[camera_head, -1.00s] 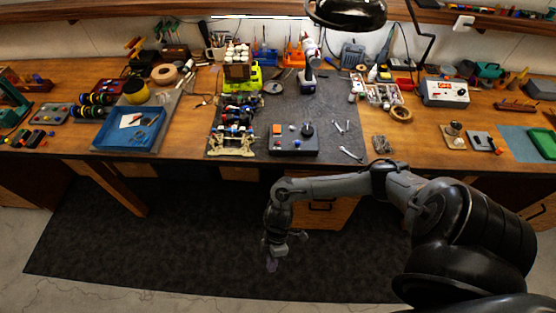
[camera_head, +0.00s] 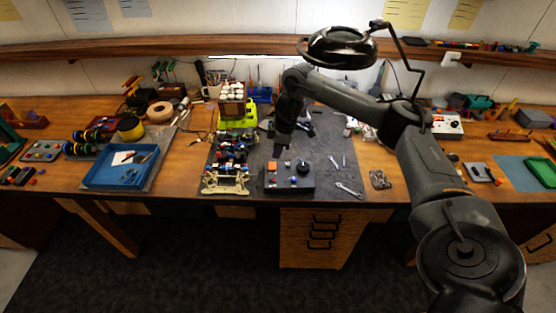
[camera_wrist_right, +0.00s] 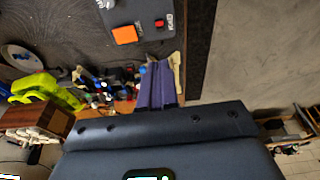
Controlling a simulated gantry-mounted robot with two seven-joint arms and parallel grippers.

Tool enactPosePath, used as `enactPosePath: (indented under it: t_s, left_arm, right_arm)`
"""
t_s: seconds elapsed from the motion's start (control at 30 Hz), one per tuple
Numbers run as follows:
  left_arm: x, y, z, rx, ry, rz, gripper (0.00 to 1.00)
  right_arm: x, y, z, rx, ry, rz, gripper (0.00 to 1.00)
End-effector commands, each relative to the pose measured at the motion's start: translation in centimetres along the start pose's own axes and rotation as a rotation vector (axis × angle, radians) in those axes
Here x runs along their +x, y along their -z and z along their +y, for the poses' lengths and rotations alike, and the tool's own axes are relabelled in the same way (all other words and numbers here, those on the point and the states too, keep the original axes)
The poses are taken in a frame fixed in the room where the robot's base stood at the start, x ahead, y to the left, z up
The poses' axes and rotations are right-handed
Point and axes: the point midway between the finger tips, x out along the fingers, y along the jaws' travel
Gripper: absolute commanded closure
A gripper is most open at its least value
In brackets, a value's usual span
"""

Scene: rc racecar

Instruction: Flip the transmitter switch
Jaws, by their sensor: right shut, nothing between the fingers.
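The transmitter (camera_head: 290,183) is a dark box at the front of the grey work mat, with an orange block and a black knob on top. In the right wrist view the transmitter (camera_wrist_right: 146,30) shows at the top edge, partly cut off, with the orange block (camera_wrist_right: 125,34) and a small red part (camera_wrist_right: 159,22) by a white label. Which part is the switch is hard to tell. My right gripper (camera_head: 280,156) points down just behind the transmitter and looks apart from it. Its purple fingers (camera_wrist_right: 158,88) are shut and empty. My left gripper is out of view.
A partly built car chassis (camera_head: 228,180) lies just left of the transmitter. Wrenches (camera_head: 349,189) lie to its right. A blue tray (camera_head: 97,177) stands further left. A lime-green stand (camera_head: 240,119) is behind on the mat. A black lamp (camera_head: 338,46) hangs above.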

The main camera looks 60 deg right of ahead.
Motion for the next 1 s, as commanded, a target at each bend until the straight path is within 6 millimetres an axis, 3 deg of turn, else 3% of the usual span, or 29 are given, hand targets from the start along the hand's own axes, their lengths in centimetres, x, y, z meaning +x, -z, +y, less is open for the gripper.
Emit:
enactPosePath:
  t_s: [0.03, 0.5, 1.0]
  left_arm:
    - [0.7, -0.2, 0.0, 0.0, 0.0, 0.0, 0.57]
    - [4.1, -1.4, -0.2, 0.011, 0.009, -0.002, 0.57]
    - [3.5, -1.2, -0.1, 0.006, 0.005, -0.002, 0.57]
  right_arm:
    - [1.3, -0.1, -0.1, 0.0, 0.004, -0.002, 1.0]
    - [9.6, -0.1, -0.2, 0.001, 0.006, -0.002, 1.0]
    - [12.4, -1.6, -0.1, -0.001, 0.003, -0.001, 1.0]
